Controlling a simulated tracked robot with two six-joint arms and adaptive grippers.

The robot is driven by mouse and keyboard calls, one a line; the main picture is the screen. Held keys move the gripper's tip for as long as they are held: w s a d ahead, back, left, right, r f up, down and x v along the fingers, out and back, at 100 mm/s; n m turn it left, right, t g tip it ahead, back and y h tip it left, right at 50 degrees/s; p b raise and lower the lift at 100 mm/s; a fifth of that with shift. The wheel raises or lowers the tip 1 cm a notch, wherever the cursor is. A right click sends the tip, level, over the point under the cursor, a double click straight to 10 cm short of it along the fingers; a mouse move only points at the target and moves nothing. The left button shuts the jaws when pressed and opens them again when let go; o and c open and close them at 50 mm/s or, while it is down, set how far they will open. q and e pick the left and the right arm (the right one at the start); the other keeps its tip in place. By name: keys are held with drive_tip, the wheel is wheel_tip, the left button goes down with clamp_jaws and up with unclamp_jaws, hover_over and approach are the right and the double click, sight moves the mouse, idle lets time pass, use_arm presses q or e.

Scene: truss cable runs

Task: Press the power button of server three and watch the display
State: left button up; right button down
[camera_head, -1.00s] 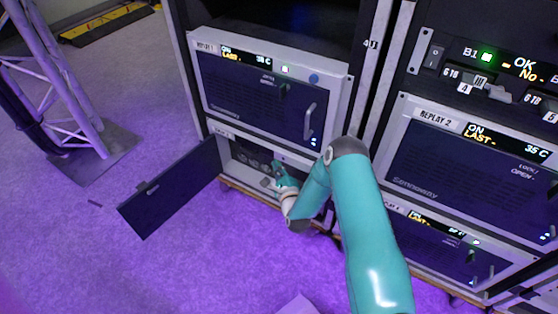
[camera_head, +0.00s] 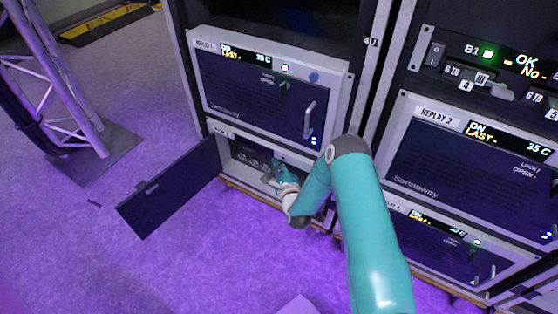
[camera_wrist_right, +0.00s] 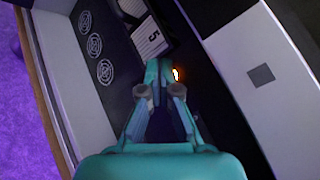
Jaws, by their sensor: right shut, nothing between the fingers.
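Server three (camera_head: 232,133) is the lower left unit, below the one labelled REPLAY 1. Its dark front door (camera_head: 170,190) hangs open to the left, and its bay shows round fan grilles. My right gripper (camera_head: 279,168) reaches into the open bay. In the right wrist view my right gripper (camera_wrist_right: 158,72) is shut and empty. Just right of its fingertips is a small glowing orange-white light (camera_wrist_right: 177,74), partly hidden by the fingers. I cannot tell whether they touch it, or whether it is the power button. My arm hides part of the bay; I see no readable display on server three.
The REPLAY 1 unit (camera_head: 250,90) is directly above, with a lit display and a handle. The REPLAY 2 unit (camera_head: 470,165) is right. Open floor lies left.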

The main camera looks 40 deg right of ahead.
drive_tip(key=shift+w+d, duration=0.15)
drive_tip(key=shift+d, duration=0.25)
idle(0.8)
drive_tip(key=shift+a, duration=0.1)
drive_tip(key=shift+s+a, duration=0.35)
drive_tip(key=shift+a, duration=0.35)
drive_tip(key=shift+s+a, duration=0.3)
drive_tip(key=shift+a, duration=0.45)
drive_tip(key=shift+s+a, duration=0.35)
drive_tip(key=shift+a, duration=0.45)
drive_tip(key=shift+s+a, duration=0.3)
drive_tip(key=shift+a, duration=0.45)
